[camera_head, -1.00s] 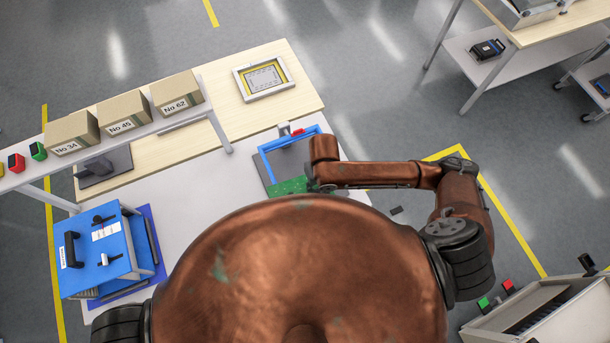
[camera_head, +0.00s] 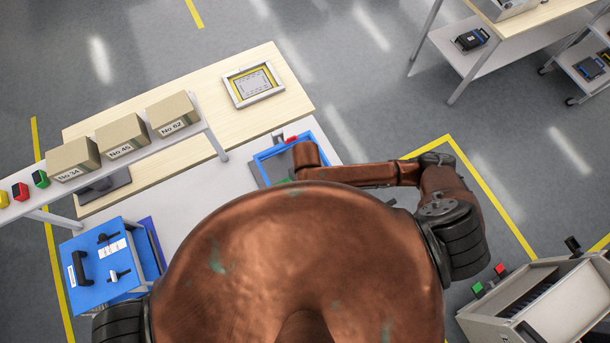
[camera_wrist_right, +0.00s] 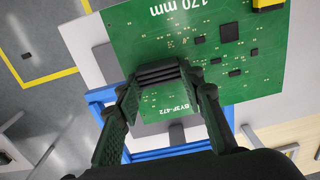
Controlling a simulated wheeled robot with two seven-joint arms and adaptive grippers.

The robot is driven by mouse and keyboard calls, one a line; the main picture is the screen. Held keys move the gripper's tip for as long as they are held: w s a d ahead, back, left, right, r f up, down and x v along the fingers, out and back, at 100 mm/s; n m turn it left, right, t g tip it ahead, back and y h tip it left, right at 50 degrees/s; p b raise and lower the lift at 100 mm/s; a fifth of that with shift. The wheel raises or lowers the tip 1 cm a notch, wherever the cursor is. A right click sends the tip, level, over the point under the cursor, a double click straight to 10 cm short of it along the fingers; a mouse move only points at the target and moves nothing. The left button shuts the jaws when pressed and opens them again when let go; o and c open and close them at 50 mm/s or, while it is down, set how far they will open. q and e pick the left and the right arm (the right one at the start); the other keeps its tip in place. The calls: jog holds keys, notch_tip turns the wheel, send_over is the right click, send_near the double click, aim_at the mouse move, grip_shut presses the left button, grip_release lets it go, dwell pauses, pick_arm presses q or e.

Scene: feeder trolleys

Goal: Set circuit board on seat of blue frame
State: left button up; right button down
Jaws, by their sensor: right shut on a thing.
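The green circuit board (camera_wrist_right: 215,50) fills the upper middle of the right wrist view, with white print and dark chips. My right gripper (camera_wrist_right: 165,88) is shut on the board's near edge. Behind the board is the blue frame (camera_wrist_right: 170,151), partly covered by it; I cannot tell whether they touch. In the head view the blue frame (camera_head: 275,150) lies on the table, with a grey surface inside. Only a sliver of the board (camera_head: 284,182) shows there; my own body hides the rest and the right fingers. My left gripper is out of view.
A grey and yellow framed panel (camera_head: 253,84) lies on the wooden part of the table. Labelled boxes (camera_head: 173,115) stand on a shelf at the left. A blue case (camera_head: 100,265) is at the lower left.

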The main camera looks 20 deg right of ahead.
jog(key=w, duration=0.2)
jog(key=w+d, duration=0.1)
jog(key=w, duration=0.2)
jog(key=w+d+b, duration=0.1)
jog(key=w, duration=0.1)
jog(key=shift+w+d+f, duration=0.2)
jog(key=shift+d+f, duration=0.05)
jog(key=shift+f, duration=0.05)
jog(key=w+d+b, duration=0.2)
jog(key=w+b, duration=0.3)
jog(key=w, duration=0.2)
jog(key=shift+w+d+f, duration=0.3)
jog(key=shift+w+f, duration=0.1)
jog(key=shift+f, duration=0.05)
jog(key=shift+f+b, duration=0.15)
jog(key=shift+b, duration=0.15)
jog(key=shift+f, duration=0.95)
jog(key=shift+f, duration=0.6)
jog(key=c, duration=1.2)
grip_release()
